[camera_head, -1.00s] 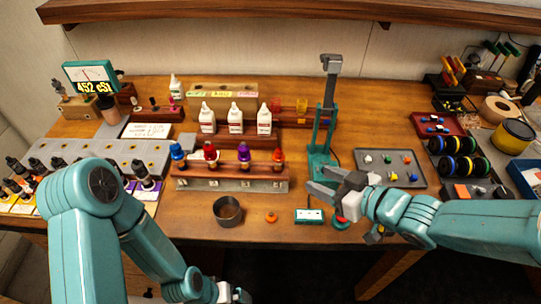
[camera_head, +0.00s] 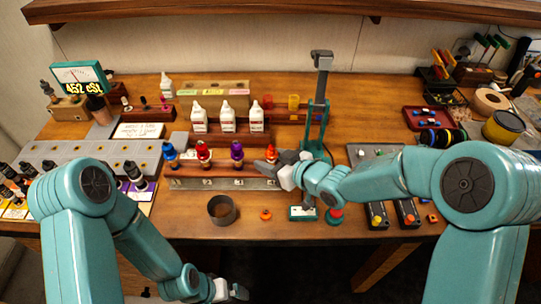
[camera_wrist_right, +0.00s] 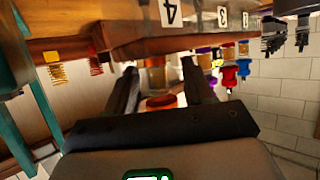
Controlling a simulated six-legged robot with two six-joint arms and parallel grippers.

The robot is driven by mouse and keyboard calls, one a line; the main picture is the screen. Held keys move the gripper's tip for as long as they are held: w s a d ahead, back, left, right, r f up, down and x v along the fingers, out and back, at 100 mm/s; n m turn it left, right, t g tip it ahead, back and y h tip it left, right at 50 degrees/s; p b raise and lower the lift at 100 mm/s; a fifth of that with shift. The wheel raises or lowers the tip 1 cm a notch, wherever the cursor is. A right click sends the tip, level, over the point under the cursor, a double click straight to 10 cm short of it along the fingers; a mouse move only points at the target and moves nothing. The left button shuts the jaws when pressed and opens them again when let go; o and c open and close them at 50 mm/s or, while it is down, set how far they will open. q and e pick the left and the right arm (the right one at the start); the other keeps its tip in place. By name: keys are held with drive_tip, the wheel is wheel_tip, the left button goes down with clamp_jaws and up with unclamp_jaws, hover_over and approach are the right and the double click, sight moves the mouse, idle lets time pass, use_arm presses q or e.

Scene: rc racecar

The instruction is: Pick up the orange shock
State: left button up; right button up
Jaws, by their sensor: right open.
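The orange shock (camera_head: 271,153) stands upright at the right end of a wooden rack (camera_head: 222,184), in a row with blue (camera_head: 169,155), red (camera_head: 203,154) and purple (camera_head: 237,152) shocks. My right gripper (camera_head: 272,163) is at the orange shock and partly hides it. In the right wrist view, the right gripper (camera_wrist_right: 160,88) is open, and the orange shock (camera_wrist_right: 161,101) shows between its two dark fingers, not gripped. My left gripper (camera_head: 236,291) is low at the bottom of the head view, away from the rack; its jaws are too small to read.
White bottles (camera_head: 228,117) stand behind the rack. A teal stand (camera_head: 318,110) rises just right of my right gripper. A dark round cup (camera_head: 222,210) and a small orange piece (camera_head: 266,214) lie in front. A grey parts tray (camera_head: 366,152) is partly hidden by my right arm.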

drive_tip(key=shift+w+f, duration=0.1)
drive_tip(key=shift+w, duration=0.1)
drive_tip(key=shift+s+d, duration=0.15)
drive_tip(key=shift+s, duration=0.05)
drive_tip(key=shift+c, duration=0.3)
clamp_jaws()
drive_tip(key=shift+w, duration=0.1)
drive_tip(key=shift+r, duration=0.2)
wheel_tip(320, 180, up, 10)
drive_tip(key=shift+f+p, duration=0.25)
drive_tip(key=shift+p, duration=0.35)
wheel_tip(320, 180, up, 10)
drive_tip(key=p, duration=0.5)
wheel_tip(320, 180, up, 8)
drive_tip(key=p, duration=0.3)
hover_over(272, 147)
drive_tip(key=shift+r, duration=0.15)
